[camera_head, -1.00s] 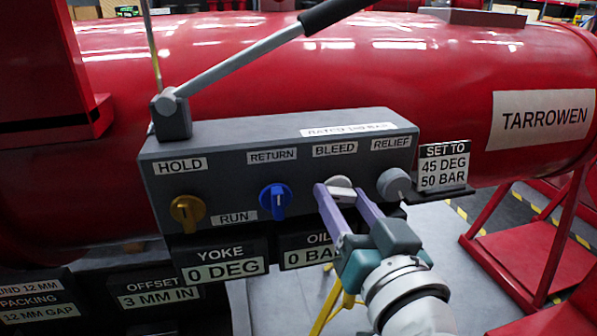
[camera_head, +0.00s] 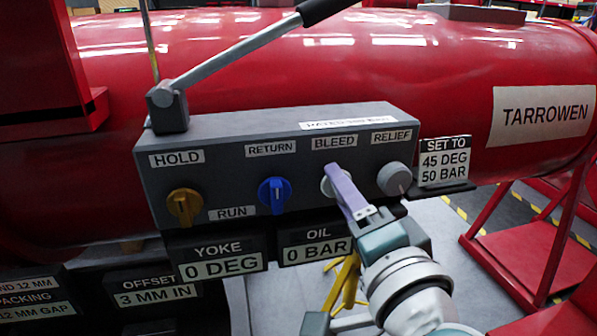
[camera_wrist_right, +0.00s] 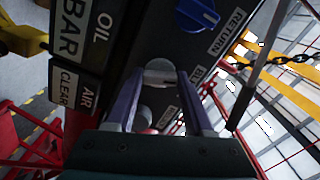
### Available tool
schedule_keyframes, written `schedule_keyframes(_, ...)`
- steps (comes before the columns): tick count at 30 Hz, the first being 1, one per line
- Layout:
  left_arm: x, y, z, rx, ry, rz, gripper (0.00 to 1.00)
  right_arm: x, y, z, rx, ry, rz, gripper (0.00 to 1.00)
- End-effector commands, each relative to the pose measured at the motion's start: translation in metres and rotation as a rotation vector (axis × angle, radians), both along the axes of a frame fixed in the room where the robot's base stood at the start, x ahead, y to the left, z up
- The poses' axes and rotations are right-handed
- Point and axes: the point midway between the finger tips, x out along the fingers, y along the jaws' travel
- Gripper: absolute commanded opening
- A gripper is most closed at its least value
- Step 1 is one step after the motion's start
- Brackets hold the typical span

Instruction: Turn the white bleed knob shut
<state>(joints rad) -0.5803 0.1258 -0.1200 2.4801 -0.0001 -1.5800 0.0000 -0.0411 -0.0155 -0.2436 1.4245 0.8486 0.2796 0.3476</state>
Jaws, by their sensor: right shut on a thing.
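The white bleed knob (camera_head: 327,187) sits on the front of the grey valve block (camera_head: 230,180), under the BLEED label. In the head view it is partly hidden by my right gripper (camera_head: 334,170), whose purple fingers line up so that mostly one shows. In the right wrist view the knob (camera_wrist_right: 160,70) shows as a pale disc with a raised bar. The fingers of my right gripper (camera_wrist_right: 161,78) lie on both sides of this bar, shut on it. My left gripper is not in view.
The grey relief knob (camera_head: 395,178) is close to the right of the gripper. The blue return knob (camera_head: 274,195) and yellow hold knob (camera_head: 185,206) are to the left. A long lever (camera_head: 240,52) rises above the block. The OIL display (camera_head: 316,249) reads 0 BAR.

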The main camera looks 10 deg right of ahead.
Motion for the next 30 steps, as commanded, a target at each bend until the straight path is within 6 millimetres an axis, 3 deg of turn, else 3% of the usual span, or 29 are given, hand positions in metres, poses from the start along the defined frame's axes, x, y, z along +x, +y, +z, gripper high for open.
schedule_keyframes(13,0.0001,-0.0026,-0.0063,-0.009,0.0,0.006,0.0,0.0,0.0001,0.0001,0.264,0.008,0.0,0.0)
schedule_keyframes(30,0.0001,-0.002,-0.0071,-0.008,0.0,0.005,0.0,0.0001,0.0002,0.0005,0.315,0.01,0.0,0.0)
